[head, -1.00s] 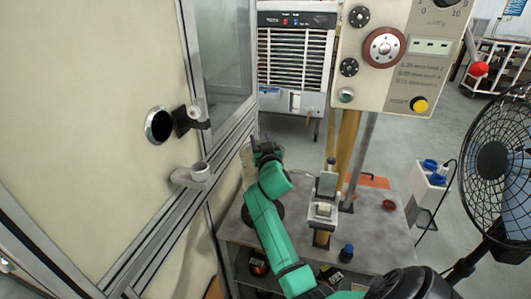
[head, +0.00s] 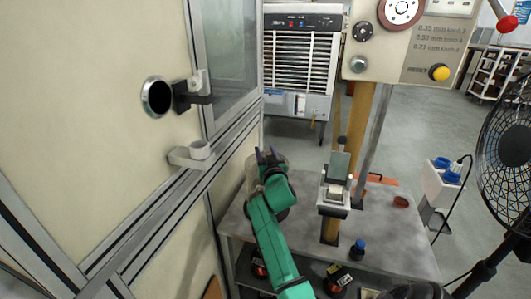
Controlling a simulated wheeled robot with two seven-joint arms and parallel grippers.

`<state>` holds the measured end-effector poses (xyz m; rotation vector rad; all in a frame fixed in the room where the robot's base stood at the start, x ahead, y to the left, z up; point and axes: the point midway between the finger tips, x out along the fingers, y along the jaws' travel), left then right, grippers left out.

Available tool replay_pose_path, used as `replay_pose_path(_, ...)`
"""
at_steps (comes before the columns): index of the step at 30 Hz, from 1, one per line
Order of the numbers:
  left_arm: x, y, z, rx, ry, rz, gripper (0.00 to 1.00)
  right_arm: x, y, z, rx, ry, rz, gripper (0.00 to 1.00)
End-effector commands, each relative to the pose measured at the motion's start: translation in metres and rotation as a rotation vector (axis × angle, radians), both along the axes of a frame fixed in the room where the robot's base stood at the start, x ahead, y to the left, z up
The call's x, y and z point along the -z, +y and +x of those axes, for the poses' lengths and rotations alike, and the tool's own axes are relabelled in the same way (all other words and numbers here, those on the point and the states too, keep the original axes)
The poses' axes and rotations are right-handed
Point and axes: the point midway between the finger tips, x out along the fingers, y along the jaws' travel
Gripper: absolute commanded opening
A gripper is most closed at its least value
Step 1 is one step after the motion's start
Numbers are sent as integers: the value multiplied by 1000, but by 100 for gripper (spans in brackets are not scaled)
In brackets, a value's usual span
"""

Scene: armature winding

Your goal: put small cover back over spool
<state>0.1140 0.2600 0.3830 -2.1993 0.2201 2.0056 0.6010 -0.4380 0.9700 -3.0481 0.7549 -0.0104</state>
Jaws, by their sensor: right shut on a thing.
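My right gripper (head: 268,157) is at the back left of the grey worktable, at the end of my green arm. Its dark fingers point away from me. A pale, seemingly see-through rounded piece (head: 252,174), perhaps the small cover, shows beside and behind the gripper. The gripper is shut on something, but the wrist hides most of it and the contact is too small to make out. A dark round base (head: 281,214) shows partly under my forearm, perhaps that of the spool. The spool itself cannot be made out. My left gripper is out of view.
A cream cabinet (head: 90,120) stands close on the left. A black fan (head: 505,150) stands at right.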

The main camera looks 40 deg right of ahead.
Motion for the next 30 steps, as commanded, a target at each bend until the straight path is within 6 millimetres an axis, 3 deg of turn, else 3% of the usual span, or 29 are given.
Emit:
replay_pose_path(15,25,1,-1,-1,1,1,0,26,0,0,-1,-2,-1,0)
replay_pose_path(22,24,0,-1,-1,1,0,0,26,0,0,-1,-2,-1,0)
replay_pose_path(23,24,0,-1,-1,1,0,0,26,0,0,-1,-2,-1,54)
replay_pose_path(25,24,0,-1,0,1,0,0,26,0,0,0,-2,-1,80)
replay_pose_path(26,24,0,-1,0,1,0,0,26,0,0,0,-2,-1,85)
replay_pose_path(30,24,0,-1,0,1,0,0,26,0,0,0,-1,0,85)
